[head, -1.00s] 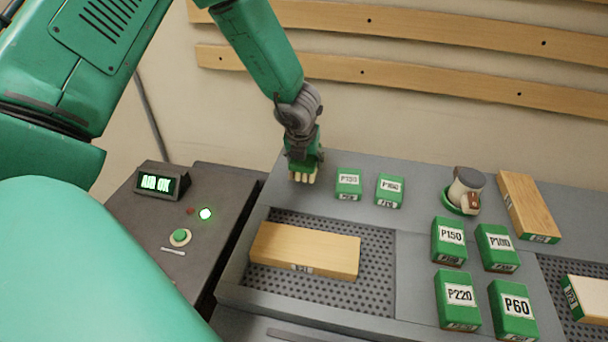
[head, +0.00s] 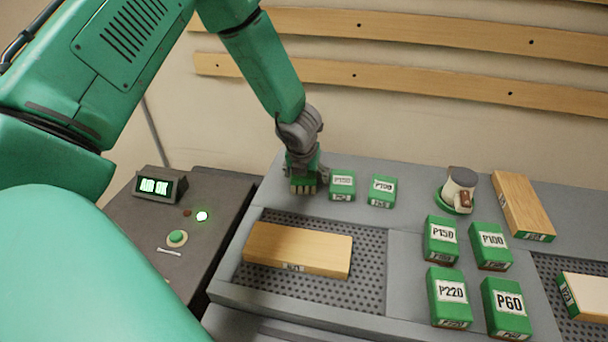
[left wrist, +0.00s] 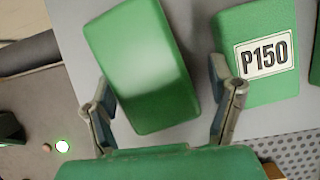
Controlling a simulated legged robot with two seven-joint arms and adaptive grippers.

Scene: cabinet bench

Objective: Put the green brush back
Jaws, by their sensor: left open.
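The green brush (head: 303,186) with pale bristles is at the back left of the grey bench, bristles down, just left of the small sanding blocks. Its plain green back (left wrist: 142,65) fills the middle of the left wrist view. My left gripper (head: 302,168) is directly above it, open, with one finger on each side of the brush. Whether the fingers touch it cannot be told. It seems to rest on the bench, but the contact under it is hard to see. My right gripper is not in view.
A green P150 block (head: 342,184) stands close right of the brush, with another block (head: 382,190) beyond it. A wooden board (head: 298,248) lies on the perforated panel in front.

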